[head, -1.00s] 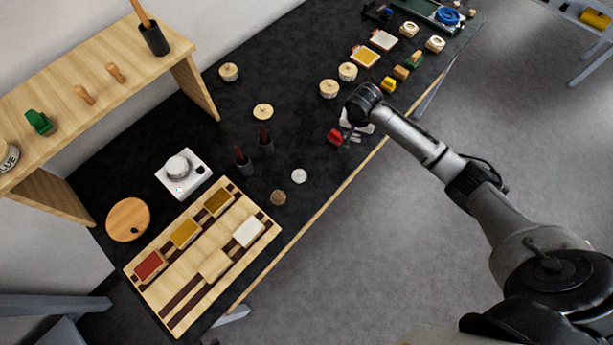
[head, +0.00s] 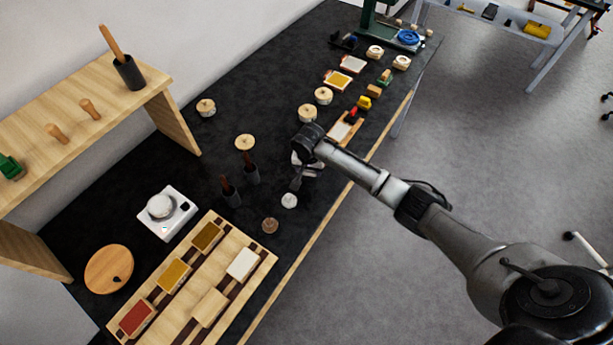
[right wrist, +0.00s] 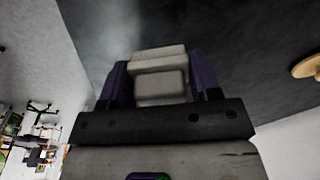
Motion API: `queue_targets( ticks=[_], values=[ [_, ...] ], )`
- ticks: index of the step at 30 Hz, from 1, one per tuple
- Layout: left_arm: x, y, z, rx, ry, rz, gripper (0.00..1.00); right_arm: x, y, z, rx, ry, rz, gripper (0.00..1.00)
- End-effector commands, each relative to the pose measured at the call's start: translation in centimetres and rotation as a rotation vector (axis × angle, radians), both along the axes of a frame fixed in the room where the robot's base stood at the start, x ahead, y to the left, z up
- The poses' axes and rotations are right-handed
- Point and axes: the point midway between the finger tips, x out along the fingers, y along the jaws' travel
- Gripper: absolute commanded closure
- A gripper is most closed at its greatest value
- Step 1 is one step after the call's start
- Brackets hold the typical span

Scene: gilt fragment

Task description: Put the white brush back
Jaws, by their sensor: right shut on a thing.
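My right gripper (head: 297,182) hangs over the dark bench, close above or beside a small white disc (head: 289,201). In the right wrist view its two purple fingers (right wrist: 160,70) are shut on a pale, blocky piece (right wrist: 160,85), which looks like the white brush. Only its near faces show. In the head view the held piece is hidden or too small to make out. My left gripper is out of view.
A brown disc (head: 270,226) and a wooden board (head: 215,280) with coloured pads lie nearer. A white scale-like device (head: 167,213) and a wooden shelf (head: 75,120) stand left.

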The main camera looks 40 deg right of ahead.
Motion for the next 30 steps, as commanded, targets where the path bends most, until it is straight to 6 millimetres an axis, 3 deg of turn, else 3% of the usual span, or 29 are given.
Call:
queue_targets(
  ticks=[8, 18, 30],
  values=[
    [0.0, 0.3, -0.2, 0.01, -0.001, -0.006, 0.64, 0.7, 0.7, -0.8, -0.001, 0.001, 0.0, 0.62],
    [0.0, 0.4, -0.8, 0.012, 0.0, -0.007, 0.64, 0.6, 0.6, -4.5, -0.001, 0.002, 0.0, 0.62],
    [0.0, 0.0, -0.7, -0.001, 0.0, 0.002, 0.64, 0.6, 0.7, -4.8, 0.0, 0.0, 0.0, 0.62]
  ],
)
